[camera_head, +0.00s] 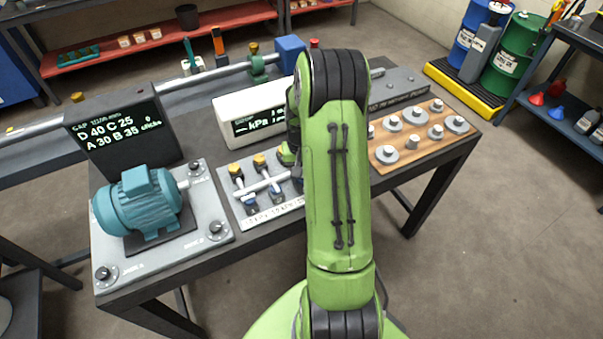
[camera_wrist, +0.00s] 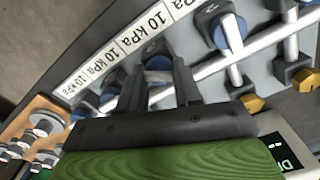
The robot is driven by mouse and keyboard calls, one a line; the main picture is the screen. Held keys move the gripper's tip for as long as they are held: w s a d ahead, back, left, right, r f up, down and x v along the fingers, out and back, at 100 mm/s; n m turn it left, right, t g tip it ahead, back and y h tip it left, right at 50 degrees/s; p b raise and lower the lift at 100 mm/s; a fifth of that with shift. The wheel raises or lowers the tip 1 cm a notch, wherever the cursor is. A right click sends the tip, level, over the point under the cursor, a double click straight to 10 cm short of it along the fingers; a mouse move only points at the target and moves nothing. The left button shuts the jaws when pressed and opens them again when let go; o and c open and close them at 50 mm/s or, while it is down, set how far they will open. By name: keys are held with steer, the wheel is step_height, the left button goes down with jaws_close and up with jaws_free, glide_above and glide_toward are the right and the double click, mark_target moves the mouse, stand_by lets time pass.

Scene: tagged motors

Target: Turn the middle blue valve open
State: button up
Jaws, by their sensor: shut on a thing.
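In the wrist view my gripper (camera_wrist: 158,82) is shut on a blue valve (camera_wrist: 158,63), with one finger on each side of it. A label strip (camera_wrist: 125,45) reading "10 KPa" runs alongside. In the head view the valve panel (camera_head: 288,207) is partly hidden behind my arm, with two left blue valves (camera_head: 277,194) showing. My gripper is mostly hidden there.
Silver pipes and yellow knobs (camera_head: 234,169) rise close beside the valves. A teal motor (camera_head: 140,205) stands left on a grey plate. A white pressure display (camera_head: 250,118) stands behind, and a wooden board (camera_head: 432,142) with metal discs lies right.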

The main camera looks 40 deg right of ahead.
steer(key=m, duration=0.5)
steer(key=shift+m+b, duration=0.3)
steer(key=m, duration=0.5)
steer(key=shift+m, duration=0.3)
steer(key=o, duration=1)
steer(key=shift+o, duration=0.2)
step_height(320, 180, up, 16)
steer(key=p, duration=0.2)
